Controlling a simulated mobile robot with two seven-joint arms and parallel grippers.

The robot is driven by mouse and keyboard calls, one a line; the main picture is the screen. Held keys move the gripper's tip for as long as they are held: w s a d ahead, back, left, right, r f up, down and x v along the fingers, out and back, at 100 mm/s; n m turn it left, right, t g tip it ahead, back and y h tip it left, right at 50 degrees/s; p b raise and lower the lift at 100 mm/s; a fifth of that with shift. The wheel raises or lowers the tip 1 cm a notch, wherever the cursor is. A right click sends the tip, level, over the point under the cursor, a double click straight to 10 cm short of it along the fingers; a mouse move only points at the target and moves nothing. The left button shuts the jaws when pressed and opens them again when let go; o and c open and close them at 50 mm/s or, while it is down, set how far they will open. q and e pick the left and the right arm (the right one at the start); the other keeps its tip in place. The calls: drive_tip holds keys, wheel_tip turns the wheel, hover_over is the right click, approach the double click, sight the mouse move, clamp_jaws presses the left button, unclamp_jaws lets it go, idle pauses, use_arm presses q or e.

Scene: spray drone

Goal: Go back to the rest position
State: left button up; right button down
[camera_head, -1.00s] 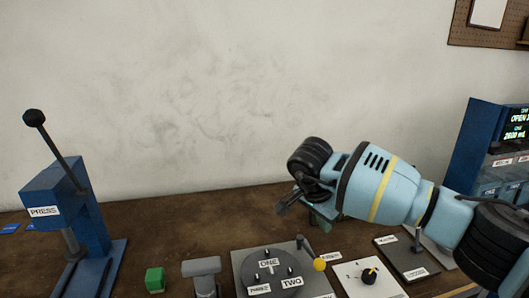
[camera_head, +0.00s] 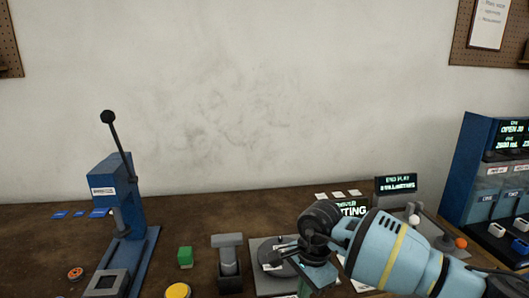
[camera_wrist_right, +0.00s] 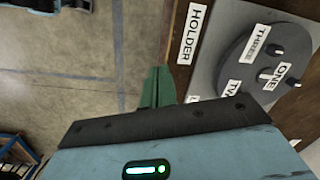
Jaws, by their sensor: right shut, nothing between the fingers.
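My right arm comes in from the right in the head view, and its gripper (camera_head: 318,274) hangs low at the front of the bench, in front of the dark turntable (camera_head: 275,258). In the right wrist view, the green fingers (camera_wrist_right: 157,88) of my right gripper are together with nothing between them. They are beside the bench edge, above the floor. The turntable (camera_wrist_right: 262,55) there carries the labels ONE and THREE and a partly hidden one, next to a HOLDER label (camera_wrist_right: 194,34). My left gripper is not in view.
A blue press (camera_head: 120,215) with a raised lever stands at the left. A green block (camera_head: 185,257), a grey stand (camera_head: 229,262) and a yellow disc (camera_head: 178,290) lie between. Lit displays (camera_head: 396,184) stand behind my right arm, and a blue dispenser cabinet (camera_head: 477,165) is at the right.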

drive_tip(key=s+a+f+m+g+y, duration=0.2)
drive_tip(key=s+a+y, duration=0.2)
drive_tip(key=s+a, duration=0.25)
drive_tip(key=s+a+f+m+g+y, duration=0.2)
drive_tip(key=s+a+y, duration=0.2)
drive_tip(key=s+a, duration=0.25)
drive_tip(key=s+a+r+m+t+y+p, duration=0.2)
drive_tip(key=s+a+r+m+t+y, duration=0.25)
drive_tip(key=m+y, duration=0.65)
drive_tip(key=s+d+f+m+t+h, duration=0.1)
drive_tip(key=d+f+m+t+h, duration=0.55)
drive_tip(key=m, duration=0.85)
drive_tip(key=d+f+m+t+h, duration=0.45)
drive_tip(key=d+m+t, duration=0.4)
drive_tip(key=m, duration=0.65)
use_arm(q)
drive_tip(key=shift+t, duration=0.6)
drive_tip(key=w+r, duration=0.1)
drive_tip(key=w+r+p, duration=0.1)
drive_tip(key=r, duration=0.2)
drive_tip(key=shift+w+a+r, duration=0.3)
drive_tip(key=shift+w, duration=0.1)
use_arm(e)
drive_tip(key=s+d+f+m+g+h, duration=0.3)
drive_tip(key=s+d+f+m, duration=0.3)
drive_tip(key=s, duration=0.4)
drive_tip(key=s+d+f+m+g+h, duration=0.4)
drive_tip(key=s+d+f+m, duration=0.3)
drive_tip(key=s, duration=0.3)
drive_tip(key=shift+d, duration=0.45)
